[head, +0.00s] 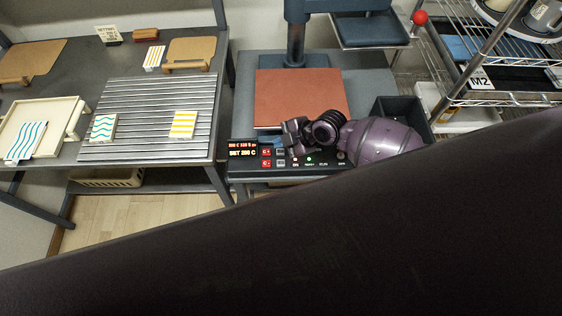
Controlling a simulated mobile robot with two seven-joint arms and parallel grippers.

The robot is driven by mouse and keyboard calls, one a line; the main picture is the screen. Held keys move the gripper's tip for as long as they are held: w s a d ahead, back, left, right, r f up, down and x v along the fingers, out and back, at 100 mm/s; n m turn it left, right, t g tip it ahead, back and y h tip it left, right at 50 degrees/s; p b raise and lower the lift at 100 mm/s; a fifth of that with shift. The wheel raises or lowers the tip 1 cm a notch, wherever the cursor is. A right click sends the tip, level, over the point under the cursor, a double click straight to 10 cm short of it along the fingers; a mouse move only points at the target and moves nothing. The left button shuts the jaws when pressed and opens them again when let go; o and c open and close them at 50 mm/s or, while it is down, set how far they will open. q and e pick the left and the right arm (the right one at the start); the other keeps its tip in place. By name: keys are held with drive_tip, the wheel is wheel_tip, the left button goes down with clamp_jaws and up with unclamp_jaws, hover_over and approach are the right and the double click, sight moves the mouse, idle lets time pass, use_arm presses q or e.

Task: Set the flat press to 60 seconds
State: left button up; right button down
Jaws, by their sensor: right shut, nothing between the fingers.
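The flat press (300,95) stands at the centre with a reddish-brown flat plate. Its control panel (245,165) is on the front edge. A small display (243,149) has lit red-orange text; the lower line seems to read "SET 200 C", and the upper line is too small to read surely. Red buttons (266,158) sit beside the display, with dark buttons and a green light to their right. My right gripper (287,148) is shut and empty, over the panel just right of the red buttons. It hides part of the panel; contact cannot be told. My left gripper is out of view.
A table at left holds a ridged metal rack (150,95), a cream tray (45,125), brown boards and patterned sheets. A dark bin (403,112) and a wire shelf (500,98) stand at right. A large dark shape, likely my own arm, covers the foreground.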

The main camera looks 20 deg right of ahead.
drive_tip(key=f+b, duration=0.1)
drive_tip(key=f, duration=0.1)
drive_tip(key=b, duration=0.4)
hover_over(281, 164)
wheel_tip(281, 164, down, 6)
drive_tip(key=shift+s+r, duration=0.1)
drive_tip(key=shift+r, duration=0.1)
drive_tip(key=shift+f+b, duration=0.65)
drive_tip(key=shift+b, duration=0.05)
drive_tip(key=shift+r, duration=0.1)
idle(0.3)
idle(0.8)
